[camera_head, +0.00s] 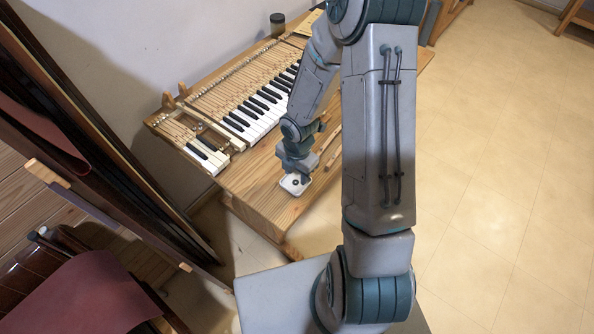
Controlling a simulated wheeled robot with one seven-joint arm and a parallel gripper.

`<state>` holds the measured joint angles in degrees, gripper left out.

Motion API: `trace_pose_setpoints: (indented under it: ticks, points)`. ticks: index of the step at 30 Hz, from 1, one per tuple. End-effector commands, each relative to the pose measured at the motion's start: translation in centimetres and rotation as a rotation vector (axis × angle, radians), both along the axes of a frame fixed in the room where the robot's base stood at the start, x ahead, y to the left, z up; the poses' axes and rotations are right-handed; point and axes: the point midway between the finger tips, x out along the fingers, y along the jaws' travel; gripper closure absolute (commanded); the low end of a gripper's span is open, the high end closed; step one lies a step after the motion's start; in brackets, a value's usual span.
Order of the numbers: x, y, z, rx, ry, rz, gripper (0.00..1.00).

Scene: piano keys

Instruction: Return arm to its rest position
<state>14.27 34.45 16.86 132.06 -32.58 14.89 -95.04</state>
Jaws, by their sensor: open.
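My arm rises from its base at the lower middle of the head view and bends over toward the wooden workbench (245,193). My gripper (297,178) points down at the bench's near part, just above or at a small white tray (291,188) with small dark items in it. The fingers are small and partly hidden by the wrist, but the gripper is open. I cannot tell whether the fingertips touch the tray.
A piano keyboard (262,122) with a gap in its keys lies on the bench, left of my arm. A dark jar (277,25) stands behind it. Wooden strips (331,150) lie right of the gripper. Dark panels (100,130) lean at left. The floor (490,200) at right is clear.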

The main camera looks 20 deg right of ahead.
Motion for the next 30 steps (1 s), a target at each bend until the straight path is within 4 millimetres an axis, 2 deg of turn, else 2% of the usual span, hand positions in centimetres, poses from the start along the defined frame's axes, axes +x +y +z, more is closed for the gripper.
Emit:
trace_pose_setpoints:
  ticks: [1,16,27,30]
  points:
    - [0.0,0.0,0.9,0.000,0.000,0.000,0.58]
    - [0.0,0.0,4.9,0.000,0.000,0.001,0.58]
    - [0.0,0.0,5.1,-0.001,-0.001,-0.002,0.58]
    - [0.1,-0.3,5.8,-0.012,-0.008,-0.038,0.58]
